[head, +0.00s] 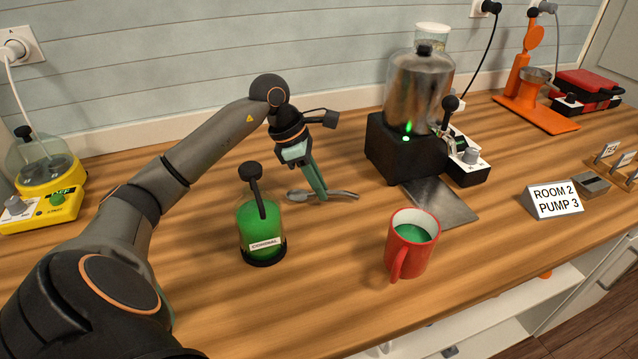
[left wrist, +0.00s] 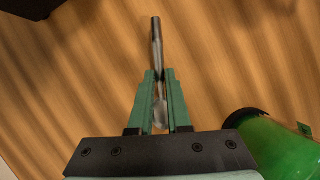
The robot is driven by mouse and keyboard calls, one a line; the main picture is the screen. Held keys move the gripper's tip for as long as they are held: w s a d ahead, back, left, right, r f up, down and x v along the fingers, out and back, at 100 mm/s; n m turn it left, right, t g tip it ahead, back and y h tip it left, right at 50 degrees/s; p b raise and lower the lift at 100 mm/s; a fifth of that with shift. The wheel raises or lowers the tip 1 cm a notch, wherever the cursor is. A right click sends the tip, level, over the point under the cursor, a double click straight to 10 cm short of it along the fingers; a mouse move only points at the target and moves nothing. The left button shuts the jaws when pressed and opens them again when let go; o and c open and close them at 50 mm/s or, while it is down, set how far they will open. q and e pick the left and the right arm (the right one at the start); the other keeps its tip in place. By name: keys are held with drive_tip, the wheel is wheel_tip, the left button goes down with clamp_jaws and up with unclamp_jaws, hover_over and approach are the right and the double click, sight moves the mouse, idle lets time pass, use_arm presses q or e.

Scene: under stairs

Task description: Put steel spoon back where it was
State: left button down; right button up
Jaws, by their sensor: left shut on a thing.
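The steel spoon (head: 342,195) is at the counter top, behind and to the right of the green jar. Its bowl points left and its handle right. My left gripper (head: 321,196) comes down from above and is shut on the spoon near its middle. In the left wrist view the spoon (left wrist: 156,45) sticks out beyond the green fingers of my left gripper (left wrist: 158,80), with its bowl showing between them. I cannot tell whether the spoon touches the wood or hangs just above it. My right gripper is not in view.
A green jar (head: 260,233) with a black pump stands close to my left arm and shows in the left wrist view (left wrist: 275,148). A red mug (head: 408,250) stands to the right. A steel plate (head: 440,203) lies before a black machine (head: 395,150). Bare wood surrounds the spoon.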

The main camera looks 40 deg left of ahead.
use_arm(q)
drive_tip(key=shift+f, duration=0.4)
drive_tip(key=c, duration=0.8)
unclamp_jaws()
drive_tip(key=v, duration=1.2)
drive_tip(key=shift+a+r, duration=0.1)
drive_tip(key=shift+r, duration=0.1)
drive_tip(key=shift+r, duration=0.1)
